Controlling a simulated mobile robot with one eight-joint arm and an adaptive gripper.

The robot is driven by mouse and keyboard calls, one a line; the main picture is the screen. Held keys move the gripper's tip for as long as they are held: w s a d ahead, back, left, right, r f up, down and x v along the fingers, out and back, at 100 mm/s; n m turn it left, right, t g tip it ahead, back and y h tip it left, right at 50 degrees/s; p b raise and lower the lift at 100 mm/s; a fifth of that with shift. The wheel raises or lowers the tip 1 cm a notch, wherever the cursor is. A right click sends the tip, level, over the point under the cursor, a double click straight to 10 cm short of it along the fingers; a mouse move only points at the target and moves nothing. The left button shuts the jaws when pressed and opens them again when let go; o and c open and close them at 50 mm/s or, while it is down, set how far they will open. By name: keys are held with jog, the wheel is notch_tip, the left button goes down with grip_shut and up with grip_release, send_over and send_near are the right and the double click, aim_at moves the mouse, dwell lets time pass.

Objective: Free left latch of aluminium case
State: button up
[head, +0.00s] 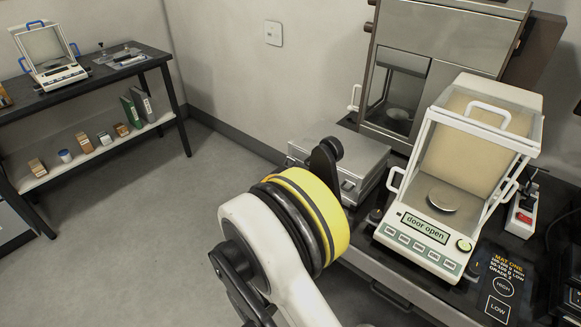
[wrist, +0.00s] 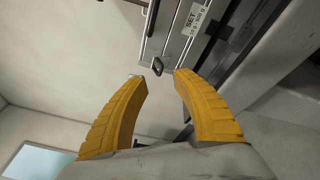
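The aluminium case (head: 360,158) lies closed beside the balance in the head view, its left front hidden by my arm. In the wrist view the case (wrist: 172,35) fills the top middle, with a label reading SET. A small dark latch (wrist: 158,66) stands out from its edge; I cannot tell for sure that it is the left one. My gripper (wrist: 160,73) is open, with two yellow fingers apart and nothing between them. The latch is just beyond the gap between the fingertips, and contact is not clear. The fingers are hidden in the head view.
A balance (head: 440,207) reading "door open" stands right of the case. A metal cabinet with a glass window (head: 394,90) stands behind. A dark mat marked HIGH and LOW (head: 500,285) lies front right. A side table (head: 110,72) stands far left, with open floor between.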

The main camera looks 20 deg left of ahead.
jog(key=w+b, duration=0.1)
jog(key=w, duration=0.5)
jog(key=w+b, duration=0.1)
jog(key=w, duration=0.2)
jog(key=shift+w+d+b, duration=0.3)
jog(key=shift+d+b, duration=0.05)
jog(key=shift+d, duration=0.05)
